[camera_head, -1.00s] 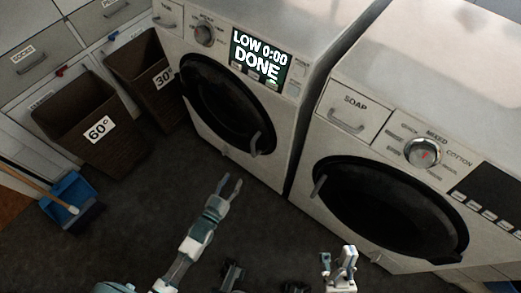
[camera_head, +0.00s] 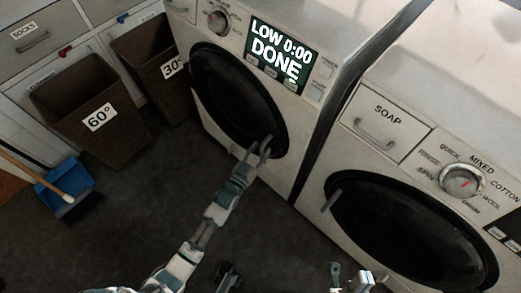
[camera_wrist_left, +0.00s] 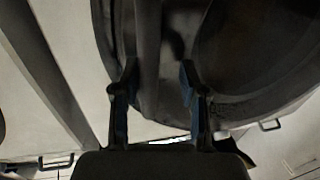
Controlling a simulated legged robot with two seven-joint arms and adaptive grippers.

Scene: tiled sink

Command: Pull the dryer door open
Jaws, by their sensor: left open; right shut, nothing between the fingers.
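The dryer (camera_head: 222,128) is the white machine on the left, its screen (camera_head: 281,52) reading "LOW 0:00 DONE". Its round dark door (camera_head: 235,95) is closed. My left gripper (camera_head: 259,146) is open at the door's lower right edge, where the handle is; the fingers largely hide the handle in the head view. In the left wrist view, the open fingers (camera_wrist_left: 157,92) are on either side of a dark grey upright bar (camera_wrist_left: 148,55), seemingly the handle. I cannot tell whether they touch it. My right gripper (camera_head: 350,279) is shut and empty at the bottom edge, partly cut off.
A second white machine (camera_head: 316,205) with a dark round door (camera_head: 410,235) and a soap drawer (camera_head: 386,125) stands at right. Brown bins (camera_head: 92,128) and a blue dustpan (camera_head: 66,190) are at left. Dark floor (camera_head: 130,225) lies clear before the dryer.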

